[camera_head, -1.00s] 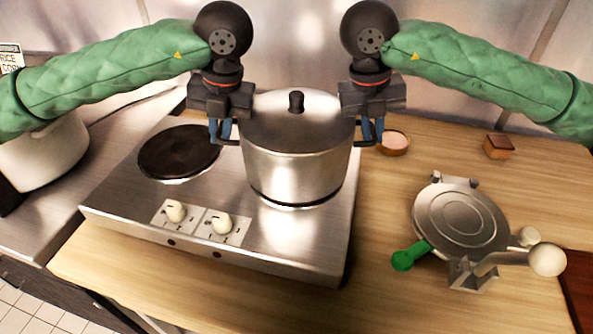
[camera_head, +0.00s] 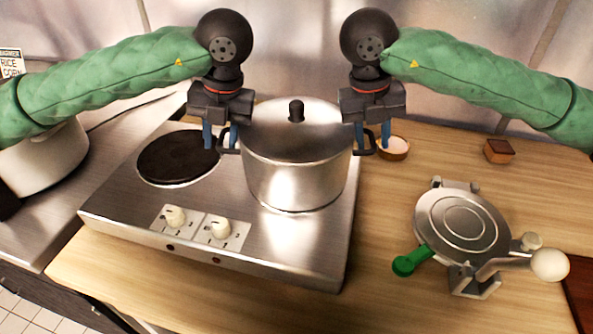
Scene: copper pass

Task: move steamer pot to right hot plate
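The steamer pot (camera_head: 296,170) is a shiny steel pot with a lid and black knob. It stands upright over the right side of the two-plate cooker (camera_head: 130,205), hiding the right hot plate. The left hot plate (camera_head: 178,158) is bare and dark. My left gripper (camera_head: 220,138) is at the pot's left handle (camera_head: 230,146), its blue fingers spread apart. My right gripper (camera_head: 372,137) is at the right handle (camera_head: 366,148), its fingers also spread. Both grippers are open, with the handles close to or between the fingers.
Two white knobs (camera_head: 221,227) sit on the cooker's front. A round metal press (camera_head: 462,225) with a green handle lies on the wooden counter at right. A small bowl (camera_head: 394,148) is just behind my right gripper. A brown block (camera_head: 498,151) is farther right. A white cooker (camera_head: 45,158) stands at left.

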